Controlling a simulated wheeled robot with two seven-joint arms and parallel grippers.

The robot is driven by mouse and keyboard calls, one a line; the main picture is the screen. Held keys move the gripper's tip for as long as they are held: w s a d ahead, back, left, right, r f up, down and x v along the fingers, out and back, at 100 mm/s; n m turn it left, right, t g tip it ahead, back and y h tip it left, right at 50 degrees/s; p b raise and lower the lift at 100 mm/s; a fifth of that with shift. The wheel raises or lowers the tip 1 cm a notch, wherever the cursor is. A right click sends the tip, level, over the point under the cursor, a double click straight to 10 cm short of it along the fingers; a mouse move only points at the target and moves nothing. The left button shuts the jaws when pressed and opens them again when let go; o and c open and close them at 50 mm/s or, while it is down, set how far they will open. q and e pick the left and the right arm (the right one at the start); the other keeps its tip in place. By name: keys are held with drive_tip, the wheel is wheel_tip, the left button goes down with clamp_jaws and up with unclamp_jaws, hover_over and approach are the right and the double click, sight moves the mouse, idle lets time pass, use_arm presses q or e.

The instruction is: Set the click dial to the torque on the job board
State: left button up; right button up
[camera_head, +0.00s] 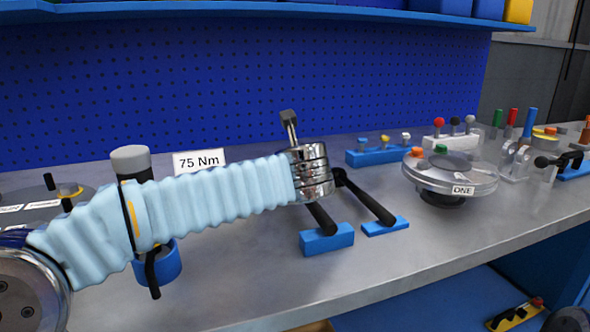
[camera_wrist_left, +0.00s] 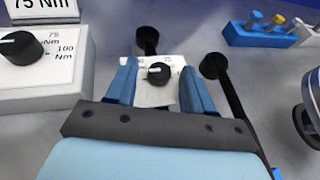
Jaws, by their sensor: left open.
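The job board, a white sign (camera_head: 198,161) reading 75 Nm, stands at the back of the bench; its lower part shows in the left wrist view (camera_wrist_left: 42,7). My left gripper (camera_wrist_left: 159,68) is open, its blue fingers on either side of a small black dial (camera_wrist_left: 158,74) on a white plate marked 75. I see no clear contact with the dial, and its exact setting is too small to read. A larger black knob (camera_wrist_left: 20,49) sits on a light box to the left, marked 75 Nm and 100 Nm; its white pointer line points left. In the head view my wrist hides the fingers and both dials.
Two black handles (camera_wrist_left: 147,40) (camera_wrist_left: 213,65) stand close around the gripper. A blue block with several pegs (camera_head: 378,156) is behind. A clear round tray marked DONE (camera_head: 462,189) stands to the right.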

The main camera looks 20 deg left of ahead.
use_arm(q)
clamp_jaws()
drive_tip(key=shift+a+r, duration=0.1)
drive_tip(key=shift+s+a+r+m+t+h+p, duration=0.15)
drive_tip(key=shift+m+h+p, duration=0.2)
drive_tip(key=shift+m+h, duration=0.2)
drive_tip(key=shift+w+a+m+t+h+p, duration=0.15)
drive_tip(key=shift+m+h+p, duration=0.25)
drive_tip(key=shift+h, duration=0.25)
drive_tip(key=shift+s+r+m+h+p, duration=0.1)
drive_tip(key=shift+r+m+h+p, duration=0.05)
drive_tip(key=shift+m+h+p, duration=0.75)
drive_tip(key=shift+a+f+m+h+p, duration=0.1)
drive_tip(key=shift+f+m+h+p, duration=0.05)
drive_tip(key=shift+m+h+p, duration=0.5)
drive_tip(key=shift+a+f+m+h+p, duration=0.1)
drive_tip(key=shift+f+m+h+p, duration=0.05)
drive_tip(key=shift+m+h+p, duration=0.45)
drive_tip(key=shift+h, duration=0.35)
